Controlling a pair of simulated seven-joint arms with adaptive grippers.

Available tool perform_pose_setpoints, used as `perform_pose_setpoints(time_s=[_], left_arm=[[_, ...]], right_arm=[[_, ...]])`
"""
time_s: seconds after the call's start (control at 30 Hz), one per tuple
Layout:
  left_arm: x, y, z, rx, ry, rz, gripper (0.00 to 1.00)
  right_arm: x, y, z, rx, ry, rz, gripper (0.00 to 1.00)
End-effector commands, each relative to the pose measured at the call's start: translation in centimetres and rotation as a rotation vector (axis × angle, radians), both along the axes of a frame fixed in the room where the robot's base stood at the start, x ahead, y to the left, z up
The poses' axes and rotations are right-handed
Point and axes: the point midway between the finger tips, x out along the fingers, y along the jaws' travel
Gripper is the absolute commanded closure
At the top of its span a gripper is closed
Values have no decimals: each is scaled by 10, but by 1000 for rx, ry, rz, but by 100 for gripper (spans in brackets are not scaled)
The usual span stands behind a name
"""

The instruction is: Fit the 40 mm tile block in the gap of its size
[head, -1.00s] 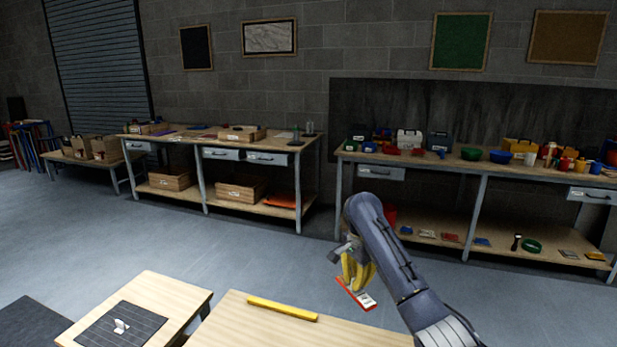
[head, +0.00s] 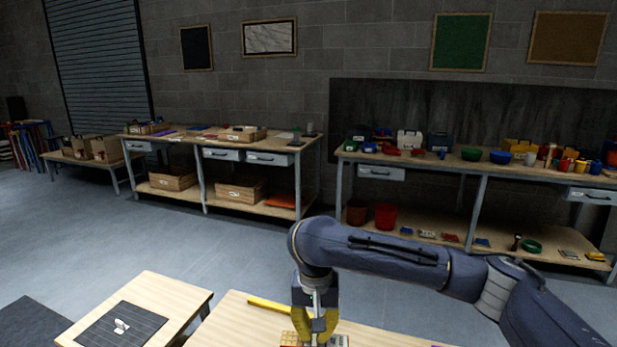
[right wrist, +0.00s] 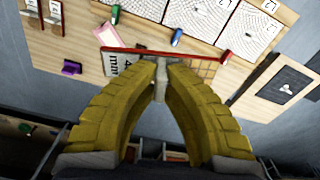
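The tile block (right wrist: 116,66) has a red edge and a white label that reads partly as "4" and "mm" in the right wrist view; the rest of the label is hidden. My right gripper (right wrist: 160,68) is shut on it. In the head view the right gripper (head: 317,328) points down over the near table, with the block low at the picture's bottom edge. White patterned mosaic panels (right wrist: 227,24) lie on the table beyond the block in the wrist view. I cannot make out which gap is which size. My left gripper is not in view.
Two labelled pieces (right wrist: 54,12) sit at upper left. A dark mat (head: 105,334) is on the left table.

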Motion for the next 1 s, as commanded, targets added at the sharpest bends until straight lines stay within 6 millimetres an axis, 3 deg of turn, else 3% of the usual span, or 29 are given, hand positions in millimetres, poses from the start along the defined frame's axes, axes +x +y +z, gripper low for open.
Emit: perform_pose_setpoints(time_s=[0.2,0.43,0.6,0.8,1.0], left_arm=[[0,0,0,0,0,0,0],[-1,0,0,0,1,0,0],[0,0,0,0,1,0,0],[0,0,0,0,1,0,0],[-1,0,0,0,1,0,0]], right_arm=[[-59,-49,-33,-2,0,115,100],[-98,-113,-53,-1,-1,146,100],[-104,-152,-56,0,-3,132,100],[-92,-186,-45,0,-7,95,100],[-80,-190,-31,1,-6,85,100]])
